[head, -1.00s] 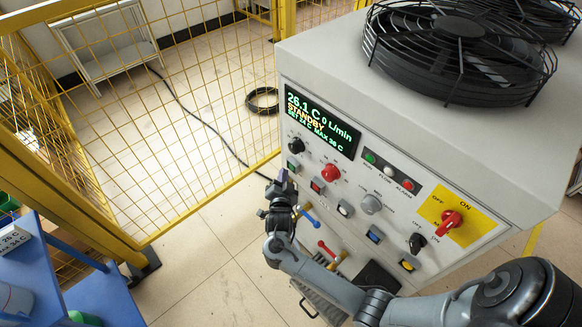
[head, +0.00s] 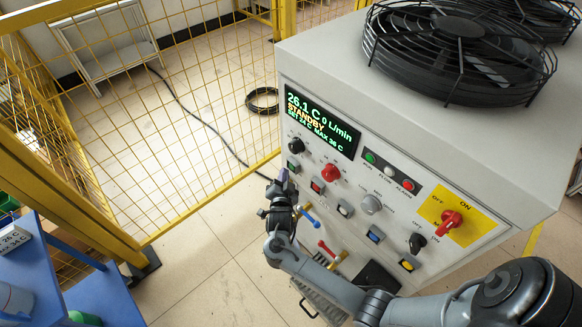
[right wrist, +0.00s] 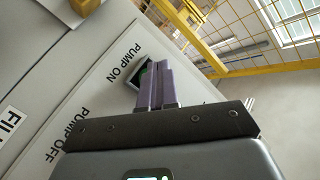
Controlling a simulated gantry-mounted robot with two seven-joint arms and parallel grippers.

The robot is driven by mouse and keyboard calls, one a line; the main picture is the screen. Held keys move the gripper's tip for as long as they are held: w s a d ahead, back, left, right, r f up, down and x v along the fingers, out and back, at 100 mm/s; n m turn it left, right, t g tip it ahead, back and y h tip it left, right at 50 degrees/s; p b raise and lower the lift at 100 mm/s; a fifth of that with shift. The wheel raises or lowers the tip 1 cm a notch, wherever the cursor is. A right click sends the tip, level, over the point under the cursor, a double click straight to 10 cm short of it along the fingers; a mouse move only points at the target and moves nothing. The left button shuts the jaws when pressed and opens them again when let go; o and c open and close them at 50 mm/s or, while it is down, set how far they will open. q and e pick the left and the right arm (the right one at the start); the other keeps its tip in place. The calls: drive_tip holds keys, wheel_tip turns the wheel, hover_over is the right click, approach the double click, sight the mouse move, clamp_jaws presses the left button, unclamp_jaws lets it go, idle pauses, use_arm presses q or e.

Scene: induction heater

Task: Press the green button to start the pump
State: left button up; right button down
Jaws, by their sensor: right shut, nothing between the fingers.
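The green button (head: 293,163) sits at the left end of a row of square buttons on the chiller's front panel. My right gripper (head: 283,177) is shut and empty, with its fingertips just below and left of the green button. In the right wrist view the shut purple-grey fingers (right wrist: 157,80) point at the green button (right wrist: 145,72) beside the "PUMP ON" label and partly cover it. I cannot tell whether they touch it. The display (head: 320,121) reads 26.1 C, 0 L/min and STANDBY. My left gripper is out of view.
A red button (head: 317,186) is right of the green one, with a black knob (head: 295,145) above. Coloured valve handles (head: 312,220) lie below the panel. Yellow mesh fencing (head: 180,110) stands at left. A blue shelf (head: 75,270) is at lower left.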

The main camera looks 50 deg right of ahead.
drive_tip(key=shift+d, duration=0.3)
idle(0.5)
drive_tip(key=shift+s+d, duration=0.1)
drive_tip(key=shift+d, duration=0.3)
idle(0.3)
drive_tip(key=shift+d, duration=0.2)
idle(0.4)
drive_tip(key=shift+a, duration=0.85)
